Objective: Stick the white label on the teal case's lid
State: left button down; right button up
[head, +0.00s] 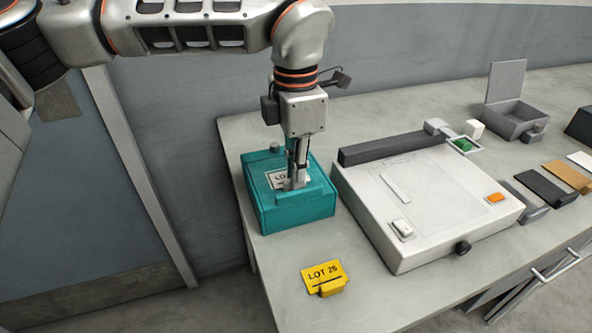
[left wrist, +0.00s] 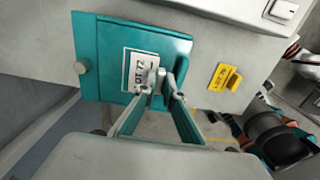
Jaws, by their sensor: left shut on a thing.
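The teal case (head: 295,218) sits at the left end of the grey bench with its lid closed. The white label (head: 277,179), with black lettering, is over the lid; it also shows in the left wrist view (left wrist: 132,72), inside the lid's outline. My left gripper (head: 297,180) points down at the lid, its fingers shut on the white label at the label's edge. The fingers hide part of the label. I cannot tell whether the label touches the lid or hovers just above it.
A white flat machine (head: 428,205) with a dark bar is close on the right. An open grey box (head: 514,117) and several flat pieces lie farther right.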

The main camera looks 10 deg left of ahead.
pick_arm(q)
jog(key=c, duration=2.1)
grip_release()
jog(key=shift+f, duration=0.25)
jog(key=shift+r, duration=0.15)
notch_tip(320, 180, up, 12)
jog(key=shift+f, duration=0.1)
